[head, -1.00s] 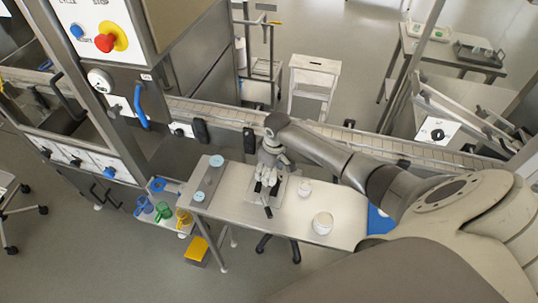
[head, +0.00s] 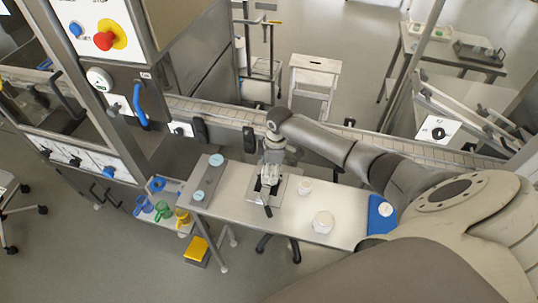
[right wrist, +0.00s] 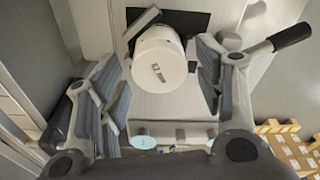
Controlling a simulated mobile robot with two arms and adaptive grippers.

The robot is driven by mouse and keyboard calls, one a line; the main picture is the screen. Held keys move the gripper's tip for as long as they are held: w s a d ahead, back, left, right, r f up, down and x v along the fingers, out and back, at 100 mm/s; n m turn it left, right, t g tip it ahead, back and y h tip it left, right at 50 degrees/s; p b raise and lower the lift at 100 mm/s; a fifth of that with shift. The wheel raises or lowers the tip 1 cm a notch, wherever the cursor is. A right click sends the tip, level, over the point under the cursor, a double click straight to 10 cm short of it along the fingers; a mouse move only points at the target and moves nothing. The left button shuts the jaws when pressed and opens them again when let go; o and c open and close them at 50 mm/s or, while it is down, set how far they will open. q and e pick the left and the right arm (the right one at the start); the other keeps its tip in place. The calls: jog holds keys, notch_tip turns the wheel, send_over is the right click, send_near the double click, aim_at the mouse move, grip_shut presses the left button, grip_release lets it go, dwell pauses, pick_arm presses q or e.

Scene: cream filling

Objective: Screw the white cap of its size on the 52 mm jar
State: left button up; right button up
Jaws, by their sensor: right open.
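My right gripper (head: 268,184) is over the clamp plate (head: 287,190) on the table. In the right wrist view its fingers (right wrist: 163,88) are open, one on each side of a white round jar-like thing (right wrist: 160,62) with a small dark mark on its face. That thing sits at the clamp's dark jaws; I cannot tell whether a cap is on it. The clamp's black handle (head: 268,211) points to the table's front. A small white container (head: 304,188) and a larger one (head: 322,222) stand to the right. A white disc (head: 385,209) lies on a blue mat (head: 378,225). My left gripper is out of view.
A grey strip with pale blue round tops (head: 207,180) lies on the table's left end. A conveyor (head: 330,133) runs behind the table. The table's front middle (head: 240,208) is clear.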

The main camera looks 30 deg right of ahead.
jog(key=n+b, duration=0.1)
jog(key=n, duration=0.3)
jog(key=c, duration=0.9)
jog(key=shift+o, duration=0.2)
jog(key=shift+r+m+p, duration=0.1)
jog(key=shift+m+p, duration=0.3)
jog(key=shift+p, duration=0.2)
jog(key=shift+m+p, duration=0.45)
jog(key=shift+m, duration=0.25)
jog(key=shift+f+m, duration=0.2)
jog(key=shift+m, duration=1.6)
